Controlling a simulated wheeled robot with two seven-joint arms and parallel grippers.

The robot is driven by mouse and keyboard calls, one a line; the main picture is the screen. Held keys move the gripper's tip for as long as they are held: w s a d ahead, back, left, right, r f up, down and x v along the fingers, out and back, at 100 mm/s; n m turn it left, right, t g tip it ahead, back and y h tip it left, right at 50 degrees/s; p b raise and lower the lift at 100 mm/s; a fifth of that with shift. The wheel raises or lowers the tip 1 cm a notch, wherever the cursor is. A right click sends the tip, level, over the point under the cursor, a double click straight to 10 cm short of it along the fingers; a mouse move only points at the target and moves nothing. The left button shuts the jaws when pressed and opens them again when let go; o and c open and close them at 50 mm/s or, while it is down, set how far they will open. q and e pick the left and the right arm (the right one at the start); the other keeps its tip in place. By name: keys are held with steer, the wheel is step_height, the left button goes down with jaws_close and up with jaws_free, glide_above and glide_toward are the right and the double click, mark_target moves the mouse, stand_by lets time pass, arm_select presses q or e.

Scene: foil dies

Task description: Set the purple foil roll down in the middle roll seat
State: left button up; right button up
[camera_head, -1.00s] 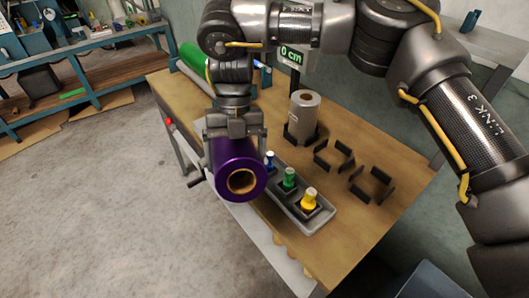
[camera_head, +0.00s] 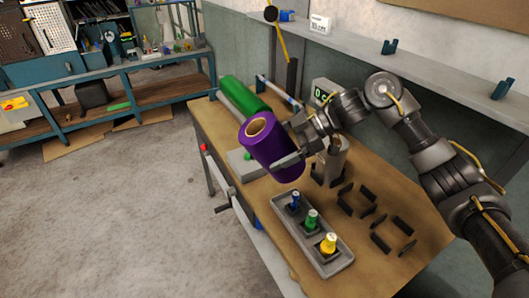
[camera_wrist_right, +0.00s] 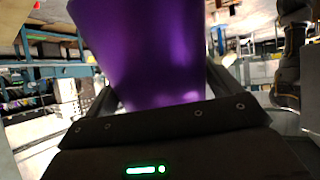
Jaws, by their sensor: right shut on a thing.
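My right gripper (camera_head: 288,160) is shut on the purple foil roll (camera_head: 268,156) and holds it up above the left side of the table. The roll stands tilted, its brown core opening at the top leaning left. The roll also fills the middle of the right wrist view (camera_wrist_right: 145,50), between the fingers. The middle roll seat (camera_head: 358,198), made of low black brackets, is empty, right of and apart from the roll. My left gripper is not in view.
The front seat (camera_head: 393,234) is empty. A grey tray (camera_head: 333,268) holds blue, green and yellow pieces. A green roll (camera_head: 243,97) lies at the table's back left.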

steer(key=w+d+m+t, duration=0.1)
steer(key=d, duration=0.1)
steer(key=w+d+m+t+y+p, duration=0.1)
steer(key=d+m+t, duration=0.1)
steer(key=w+d+m+t+p, duration=0.1)
steer(key=d+m+t, duration=0.1)
steer(key=shift+w+d+f+y, duration=0.2)
steer(key=shift+w+f+y, duration=0.1)
steer(key=shift+w+f, duration=0.1)
steer(key=d+f+m+t+h+p, duration=0.1)
steer(key=d+f+m+t, duration=0.2)
steer(key=d, duration=0.4)
steer(key=w+d+f+m+t+h+p, duration=0.1)
steer(key=d+f+m+t+h, duration=0.1)
steer(key=d+t, duration=0.3)
steer(key=d+f+m+t+h+p, duration=0.1)
steer(key=d+f+m+t, duration=0.3)
steer(key=d, duration=0.7)
steer(key=shift+w+f+p, duration=0.15)
steer(key=shift+f+p, duration=0.15)
steer(key=shift+p, duration=0.3)
steer(key=shift+d, duration=0.1)
step_height(320, 180, down, 6)
steer(key=b, duration=0.4)
steer(key=shift+r+p, duration=0.1)
steer(key=shift+p, duration=0.35)
steer(key=shift+f+b, duration=1.4)
steer(key=shift+f, duration=0.45)
